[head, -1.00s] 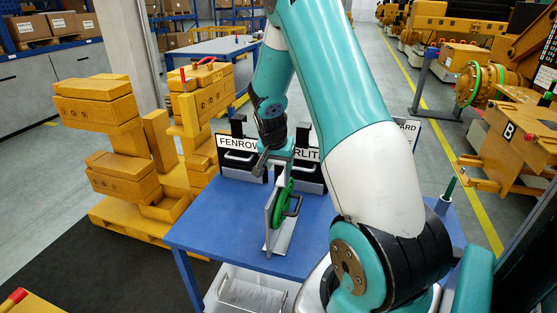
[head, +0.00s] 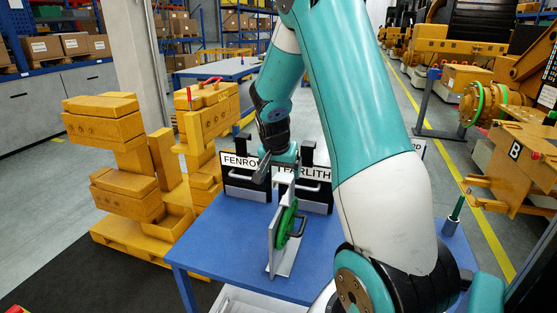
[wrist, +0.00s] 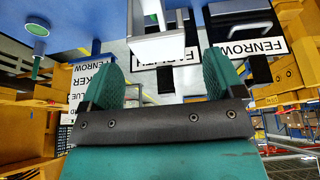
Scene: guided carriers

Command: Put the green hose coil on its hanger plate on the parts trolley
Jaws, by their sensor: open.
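The green hose coil (head: 286,222) is upright against the right face of the light grey hanger plate (head: 275,248), on the blue table (head: 225,240). A dark handle sticks out from the coil's right side. Whether the coil is fully seated on the plate cannot be told. My gripper (head: 278,170) is above and behind the plate's top, with no hold on the coil visible. In the wrist view my gripper's teal fingers (wrist: 160,75) are spread apart, with a pale plate end (wrist: 158,45) ahead between them. The coil is not clearly visible there.
Black holders labelled FENROW (head: 240,162) and HARLITH (head: 310,172) stand behind the plate. A green-topped post (head: 456,212) is at the table's right. Yellow stacked blocks (head: 125,165) stand left. The table's front left is clear.

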